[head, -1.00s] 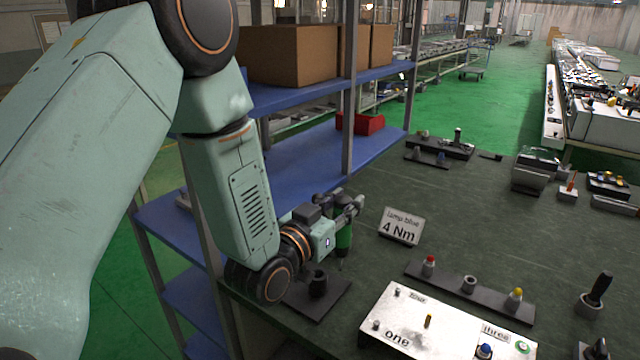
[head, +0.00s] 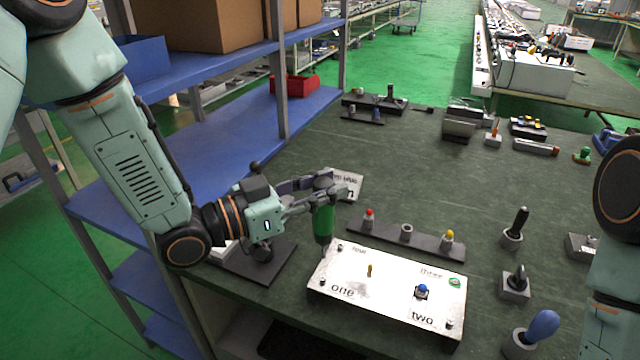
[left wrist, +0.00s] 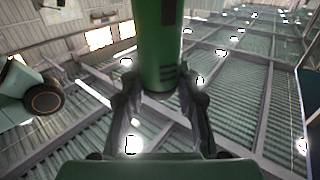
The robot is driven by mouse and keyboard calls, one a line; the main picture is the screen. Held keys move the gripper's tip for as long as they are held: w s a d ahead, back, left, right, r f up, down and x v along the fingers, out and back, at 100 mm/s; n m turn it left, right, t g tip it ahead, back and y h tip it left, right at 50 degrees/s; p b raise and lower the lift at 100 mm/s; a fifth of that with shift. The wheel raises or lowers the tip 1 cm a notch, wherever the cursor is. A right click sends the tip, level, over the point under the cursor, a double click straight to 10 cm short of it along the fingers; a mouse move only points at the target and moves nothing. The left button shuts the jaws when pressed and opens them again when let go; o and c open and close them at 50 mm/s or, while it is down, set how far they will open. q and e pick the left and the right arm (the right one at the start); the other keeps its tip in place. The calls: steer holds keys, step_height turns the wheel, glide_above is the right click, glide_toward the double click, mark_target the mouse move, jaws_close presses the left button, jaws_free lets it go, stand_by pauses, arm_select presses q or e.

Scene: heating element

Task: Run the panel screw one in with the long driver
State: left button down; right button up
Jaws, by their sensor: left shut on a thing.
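My left gripper (head: 325,190) is shut on a green driver (head: 323,222), held upright in the head view. The driver's green body also fills the top middle of the left wrist view (left wrist: 160,45), between the two fingers. Its lower end is by the back left corner of the white panel box (head: 390,285); whether it touches anything I cannot tell. The panel carries the labels one, two, three and four. A small dark screw (head: 323,283) sits at the panel's left edge beside "one". My right arm shows at the right edge; its gripper is out of view.
A dark rack (head: 385,236) with red- and yellow-topped pieces stands behind the panel. A torque sign (head: 348,184) is behind my left gripper. Several holders with dark- and blue-handled tools (head: 515,225) stand at right. Blue shelving (head: 220,140) is at left.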

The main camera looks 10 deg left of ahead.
mark_target(314, 215)
arm_select(q)
steer(key=shift+f+b, duration=2)
steer(key=shift+f, duration=0.55)
